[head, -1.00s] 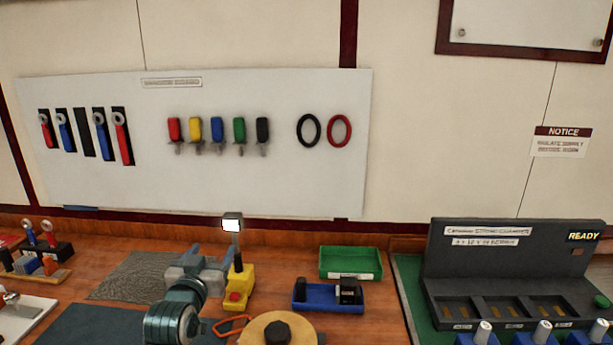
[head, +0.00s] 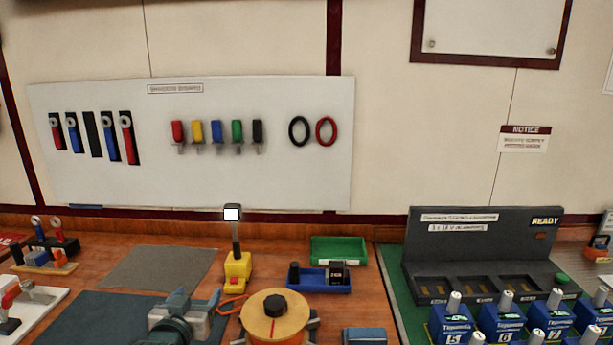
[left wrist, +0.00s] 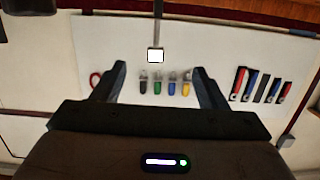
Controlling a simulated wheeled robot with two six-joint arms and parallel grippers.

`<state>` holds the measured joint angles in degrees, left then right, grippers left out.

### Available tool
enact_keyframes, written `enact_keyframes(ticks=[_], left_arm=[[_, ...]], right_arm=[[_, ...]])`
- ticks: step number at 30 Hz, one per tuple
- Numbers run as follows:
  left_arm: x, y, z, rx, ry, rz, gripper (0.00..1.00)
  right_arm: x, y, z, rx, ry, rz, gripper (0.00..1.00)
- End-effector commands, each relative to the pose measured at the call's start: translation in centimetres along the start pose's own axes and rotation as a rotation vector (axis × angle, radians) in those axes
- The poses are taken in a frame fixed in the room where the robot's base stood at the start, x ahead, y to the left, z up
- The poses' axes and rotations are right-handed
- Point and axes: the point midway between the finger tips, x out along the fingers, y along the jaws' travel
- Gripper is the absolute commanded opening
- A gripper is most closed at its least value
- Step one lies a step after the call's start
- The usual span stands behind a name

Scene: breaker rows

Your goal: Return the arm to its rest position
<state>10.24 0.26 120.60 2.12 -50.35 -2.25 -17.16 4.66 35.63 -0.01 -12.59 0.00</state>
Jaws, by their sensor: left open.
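My left gripper (head: 194,302) is low in the head view, above the dark blue-green mat (head: 105,312). My teal arm link behind it covers part of it. In the left wrist view its two dark fingers (left wrist: 158,85) are spread apart with nothing between them. That view is upside down and looks toward the wall board (left wrist: 215,60). My right gripper is not in view.
A yellow base with a lamp post (head: 237,268) and a round wooden spool (head: 262,322) stand close right of the gripper. A blue tray (head: 318,287) and green tray (head: 338,250) lie beyond. Blue breakers (head: 452,325) stand at right. A grey mat (head: 158,268) is bare.

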Motion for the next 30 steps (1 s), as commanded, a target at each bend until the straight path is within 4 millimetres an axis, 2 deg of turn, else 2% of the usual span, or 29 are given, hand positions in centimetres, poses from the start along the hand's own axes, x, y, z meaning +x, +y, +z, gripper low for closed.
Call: enact_keyframes(ticks=[5,8,11,15,18,24,30], left_arm=[[-2.7,-0.3,5.2,0.010,-0.137,-0.004,0.67],[-4.9,-0.5,8.8,0.018,-0.236,-0.006,0.67],[-8.3,-0.8,13.0,0.029,-0.365,-0.010,0.67],[-15.0,-1.2,19.5,0.048,-0.591,-0.016,0.67],[-19.1,-1.4,22.4,0.058,-0.716,-0.019,0.67],[-25.4,-1.7,25.8,0.076,-0.897,-0.024,0.67],[-30.7,-2.0,27.7,0.088,-1.040,-0.028,0.67]], right_arm=[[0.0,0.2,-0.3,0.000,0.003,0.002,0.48],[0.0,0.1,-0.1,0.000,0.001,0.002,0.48],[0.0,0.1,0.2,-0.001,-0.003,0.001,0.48],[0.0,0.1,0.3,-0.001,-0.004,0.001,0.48],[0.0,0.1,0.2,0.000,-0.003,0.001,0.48],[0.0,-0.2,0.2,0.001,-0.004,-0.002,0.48],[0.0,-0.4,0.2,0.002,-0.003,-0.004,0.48]])
